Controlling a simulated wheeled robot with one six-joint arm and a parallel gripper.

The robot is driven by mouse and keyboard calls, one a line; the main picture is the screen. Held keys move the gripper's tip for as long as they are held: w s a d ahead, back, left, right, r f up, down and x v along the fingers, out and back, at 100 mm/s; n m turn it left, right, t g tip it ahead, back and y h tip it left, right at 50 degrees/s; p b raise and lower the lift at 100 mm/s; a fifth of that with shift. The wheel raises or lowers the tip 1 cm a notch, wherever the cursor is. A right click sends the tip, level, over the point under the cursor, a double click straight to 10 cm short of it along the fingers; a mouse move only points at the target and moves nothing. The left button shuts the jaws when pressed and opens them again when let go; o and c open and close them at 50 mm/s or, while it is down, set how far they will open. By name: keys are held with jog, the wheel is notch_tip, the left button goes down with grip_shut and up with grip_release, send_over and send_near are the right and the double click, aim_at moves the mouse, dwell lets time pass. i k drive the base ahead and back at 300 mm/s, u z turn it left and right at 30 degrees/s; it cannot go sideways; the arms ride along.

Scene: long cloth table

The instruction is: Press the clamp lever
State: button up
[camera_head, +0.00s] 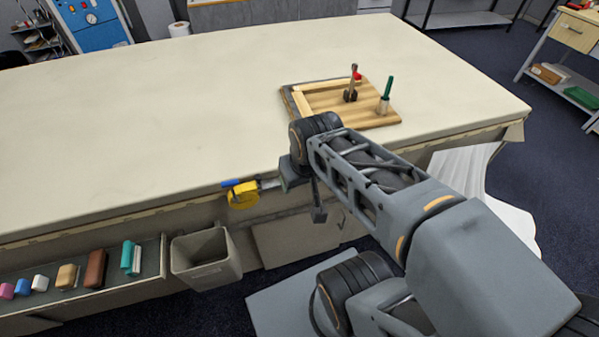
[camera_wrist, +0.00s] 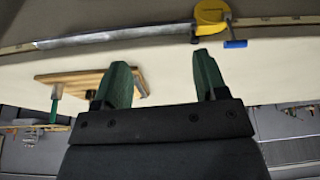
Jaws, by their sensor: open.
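A yellow tool body (camera_head: 243,194) with a blue lever or handle (camera_head: 232,184) sits at the table's front edge. In the wrist view the yellow body (camera_wrist: 211,15) is at the top, with the blue part (camera_wrist: 235,44) and a long silver bar (camera_wrist: 110,37). A wooden board (camera_head: 325,98) on the table carries a dark upright lever with a red tip (camera_head: 357,76) and a green-handled piece (camera_head: 387,88). I cannot tell which is the clamp lever. My gripper (camera_wrist: 162,60) is open and empty, apart from both. My arm hides most of it in the head view.
The cloth table (camera_head: 150,120) is otherwise bare, with wide free room left of the board. Below its front edge are a shelf (camera_head: 75,300) with several coloured blocks and a grey bin (camera_head: 205,262).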

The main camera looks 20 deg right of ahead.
aim_at(357, 76)
jog(key=k, duration=1.35)
jog(key=z, duration=0.55)
jog(key=i, duration=1.65)
jog(key=u, duration=0.55)
